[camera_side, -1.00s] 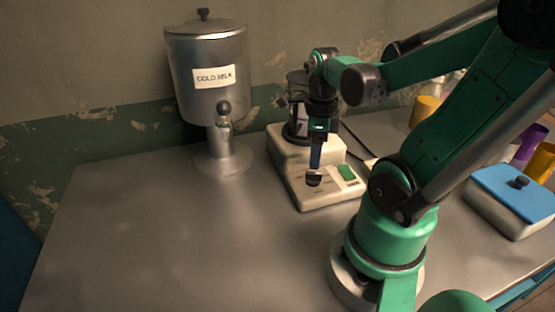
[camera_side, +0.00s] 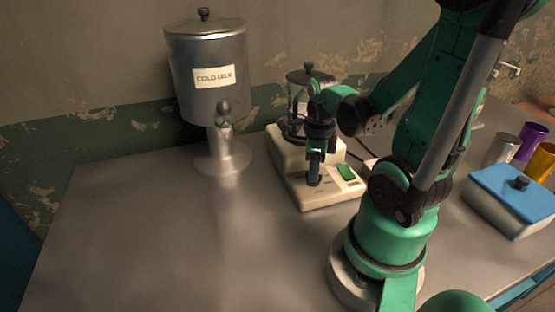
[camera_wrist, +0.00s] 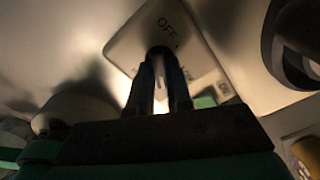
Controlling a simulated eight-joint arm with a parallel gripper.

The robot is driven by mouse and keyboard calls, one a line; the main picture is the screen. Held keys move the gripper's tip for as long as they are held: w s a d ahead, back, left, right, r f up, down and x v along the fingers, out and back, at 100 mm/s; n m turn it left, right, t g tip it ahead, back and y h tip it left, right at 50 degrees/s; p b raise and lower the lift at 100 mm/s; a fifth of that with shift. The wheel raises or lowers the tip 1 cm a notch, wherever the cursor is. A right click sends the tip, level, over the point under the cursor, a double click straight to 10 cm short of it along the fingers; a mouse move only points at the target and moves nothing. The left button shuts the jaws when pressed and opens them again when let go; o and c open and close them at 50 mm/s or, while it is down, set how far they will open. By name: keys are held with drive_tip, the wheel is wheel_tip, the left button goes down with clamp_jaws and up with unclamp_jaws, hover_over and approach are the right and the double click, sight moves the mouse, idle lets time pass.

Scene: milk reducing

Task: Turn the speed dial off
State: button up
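The speed dial (camera_wrist: 158,53) is a dark knob with a pale pointer mark on the cream base of the blender-like machine (camera_side: 325,200). In the wrist view the word OFF is printed on the panel just beyond it. My gripper (camera_side: 314,184) is lowered onto the dial from above and hides most of it in the side view. In the wrist view the two dark fingers of my gripper (camera_wrist: 160,68) stand on either side of the dial, with a narrow gap between them. I cannot tell whether they press on it.
A green switch (camera_side: 346,172) sits right of the dial. A jar (camera_side: 297,100) stands on the machine behind my gripper. The cold milk dispenser (camera_side: 209,100) stands at left. A blue-lidded box (camera_side: 505,190) and cups are at right. The left table is clear.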

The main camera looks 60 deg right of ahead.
clamp_jaws()
drive_tip(key=shift+n, duration=0.3)
drive_tip(key=n, duration=0.5)
drive_tip(key=shift+n, duration=0.3)
drive_tip(key=n, duration=1.1)
drive_tip(key=shift+n, duration=0.3)
drive_tip(key=n, duration=0.6)
